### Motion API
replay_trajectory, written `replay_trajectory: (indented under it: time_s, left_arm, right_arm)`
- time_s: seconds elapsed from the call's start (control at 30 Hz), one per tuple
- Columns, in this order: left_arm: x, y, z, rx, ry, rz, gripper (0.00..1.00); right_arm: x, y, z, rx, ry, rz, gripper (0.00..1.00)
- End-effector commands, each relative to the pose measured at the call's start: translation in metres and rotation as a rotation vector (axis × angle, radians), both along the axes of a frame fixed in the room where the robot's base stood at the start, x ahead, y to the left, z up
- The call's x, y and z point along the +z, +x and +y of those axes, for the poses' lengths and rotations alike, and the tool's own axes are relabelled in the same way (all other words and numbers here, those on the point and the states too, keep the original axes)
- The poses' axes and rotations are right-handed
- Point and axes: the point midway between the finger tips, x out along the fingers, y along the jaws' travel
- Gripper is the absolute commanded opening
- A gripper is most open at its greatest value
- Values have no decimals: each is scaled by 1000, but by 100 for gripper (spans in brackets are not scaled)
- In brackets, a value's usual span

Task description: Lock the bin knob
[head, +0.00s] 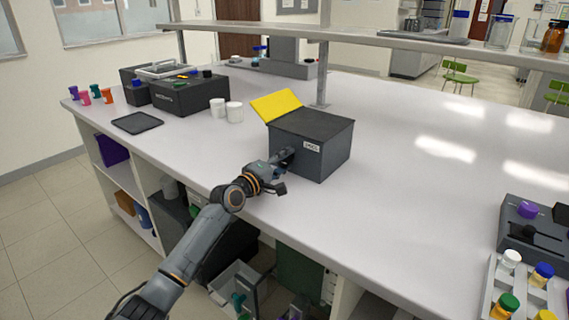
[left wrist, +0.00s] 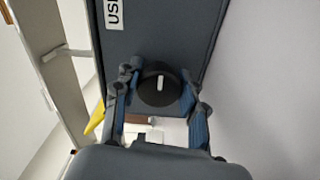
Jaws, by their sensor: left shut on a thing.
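The bin (head: 318,142) is a dark grey box with a white label, standing near the bench's front edge. A yellow flap (head: 277,104) stands up at its left side. In the left wrist view the bin's front face (left wrist: 165,35) carries a round black knob (left wrist: 158,84) with a white mark that looks about upright in the picture. My left gripper (head: 283,158) is at the bin's front face. Its blue-padded fingers (left wrist: 160,103) are on both sides of the knob and shut on it. In the head view the gripper hides the knob. My right gripper is not in view.
White cups (head: 234,112) and a black instrument (head: 187,95) stand left of the bin, with a dark tray (head: 137,123) nearby. A rack of capped vials (head: 521,287) is at the right. A shelf post (head: 322,72) rises behind the bin.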

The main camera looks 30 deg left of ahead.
Motion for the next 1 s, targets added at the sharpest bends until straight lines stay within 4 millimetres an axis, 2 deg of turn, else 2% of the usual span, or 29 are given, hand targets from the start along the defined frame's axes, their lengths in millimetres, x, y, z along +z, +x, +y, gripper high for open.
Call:
replay_trajectory:
  time_s: [0.53,0.57,0.67,1.0]
  left_arm:
    - [-2,0,-1,-2,27,2,10]
    - [-2,0,-1,-2,27,2,43]
    - [-2,0,-1,-2,26,2,64]
    - [-1,-1,0,-1,25,-1,65]
  right_arm:
    - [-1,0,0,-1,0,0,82]
    - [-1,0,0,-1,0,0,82]
    - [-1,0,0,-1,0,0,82]
    - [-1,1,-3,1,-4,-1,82]
